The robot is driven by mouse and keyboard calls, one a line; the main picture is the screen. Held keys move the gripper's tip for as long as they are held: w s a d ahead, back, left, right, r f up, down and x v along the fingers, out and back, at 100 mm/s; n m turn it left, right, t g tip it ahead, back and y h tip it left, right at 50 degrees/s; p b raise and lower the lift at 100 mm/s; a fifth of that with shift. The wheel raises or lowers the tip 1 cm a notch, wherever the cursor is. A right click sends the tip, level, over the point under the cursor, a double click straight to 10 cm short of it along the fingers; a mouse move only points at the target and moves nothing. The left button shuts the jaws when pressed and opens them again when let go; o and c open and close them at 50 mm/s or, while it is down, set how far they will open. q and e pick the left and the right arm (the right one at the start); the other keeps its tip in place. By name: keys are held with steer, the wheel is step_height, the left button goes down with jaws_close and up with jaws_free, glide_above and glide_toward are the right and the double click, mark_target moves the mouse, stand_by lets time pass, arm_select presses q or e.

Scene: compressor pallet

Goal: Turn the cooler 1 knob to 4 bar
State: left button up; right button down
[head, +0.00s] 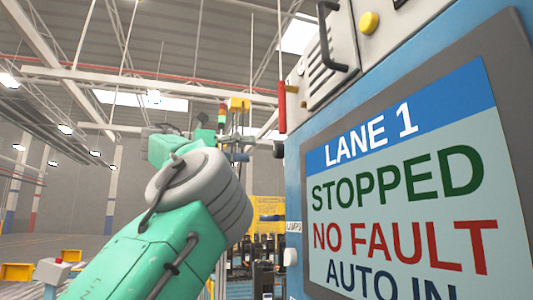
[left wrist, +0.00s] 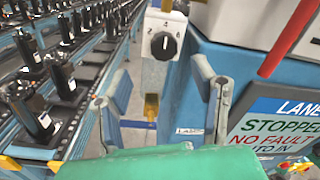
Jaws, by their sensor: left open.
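In the left wrist view, a black round knob (left wrist: 164,45) sits on a white plate with printed numbers, near the top middle. A light pointer mark shows on it, but its exact setting is too small to read surely. My left gripper (left wrist: 160,84) is open, its two grey fingers apart, with nothing between them. The knob appears just above and beyond the fingertips, and I see no contact. In the head view my green left arm (head: 150,250) reaches toward the cabinet's left edge; the fingers are small and unclear there. My right gripper is not in view.
A blue cabinet (head: 293,180) with a screen (head: 400,200) reading "LANE 1 STOPPED NO FAULT" fills the right. Conveyors with black parts (left wrist: 62,80) run at the left of the wrist view.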

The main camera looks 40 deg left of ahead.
arm_select(q)
steer(key=v, duration=0.4)
steer(key=shift+a, duration=0.25)
steer(key=shift+d, duration=0.1)
